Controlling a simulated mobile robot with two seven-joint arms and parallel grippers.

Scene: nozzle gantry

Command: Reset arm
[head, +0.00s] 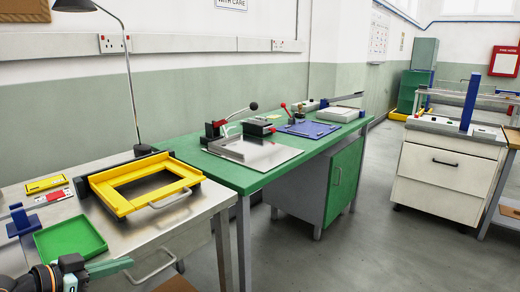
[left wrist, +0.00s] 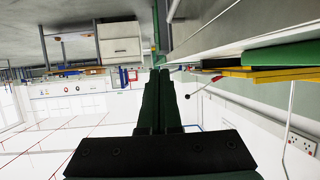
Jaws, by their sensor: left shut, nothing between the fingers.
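My left gripper (head: 112,267) shows at the bottom left of the head view, just in front of the green tray (head: 72,240) in the picture. Its dark green fingers are together and hold nothing. In the left wrist view the two fingers (left wrist: 172,75) lie side by side, closed, with no object between them. That view looks sideways across the room, with the surroundings rotated. My right gripper is in neither view.
A steel bench (head: 170,232) bears a yellow frame (head: 130,205), a blue stand (head: 22,222) and a lamp (head: 133,100). A green bench (head: 225,172) with fixtures stands beyond it. A white drawer cabinet (head: 440,178) stands right, across open grey floor (head: 350,245).

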